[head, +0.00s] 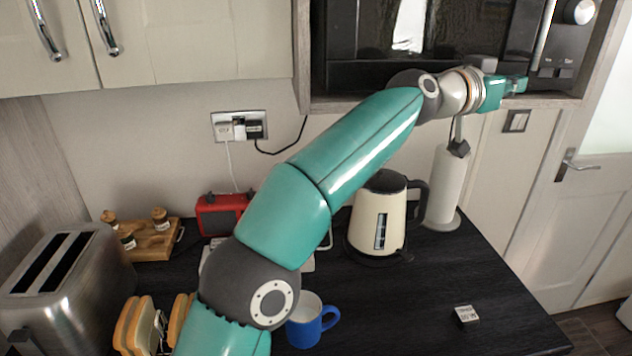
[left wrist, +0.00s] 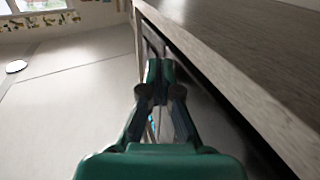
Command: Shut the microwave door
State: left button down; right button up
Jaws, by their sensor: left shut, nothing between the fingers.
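The microwave (head: 562,52) sits in a wood-framed niche at the top right of the head view. Its dark glass door (head: 450,40) faces me, with a light upright handle (head: 545,35) at its right side, beside the control panel and knob. The door looks in line with the front or nearly so; I cannot tell whether a gap is left. My left gripper (head: 518,85) is shut and empty at the lower right of the door, just below the handle's lower end. In the left wrist view its closed fingers (left wrist: 160,72) point along the niche's wooden edge. Contact with the door is unclear.
The wooden niche edge (left wrist: 235,60) runs close beside my left gripper. Below my arm, the dark worktop holds a cream kettle (head: 378,222), a paper towel roll (head: 446,185), a blue mug (head: 308,322) and a toaster (head: 65,285). The worktop's right front is mostly clear.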

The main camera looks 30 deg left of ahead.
pick_arm(q)
jog(key=shift+a, duration=0.1)
jog(key=shift+s, duration=0.1)
jog(key=s+d+b, duration=0.2)
jog(key=s+d, duration=0.6)
jog(key=s, duration=0.3)
jog(key=shift+d+f, duration=0.15)
jog(key=shift+d, duration=0.1)
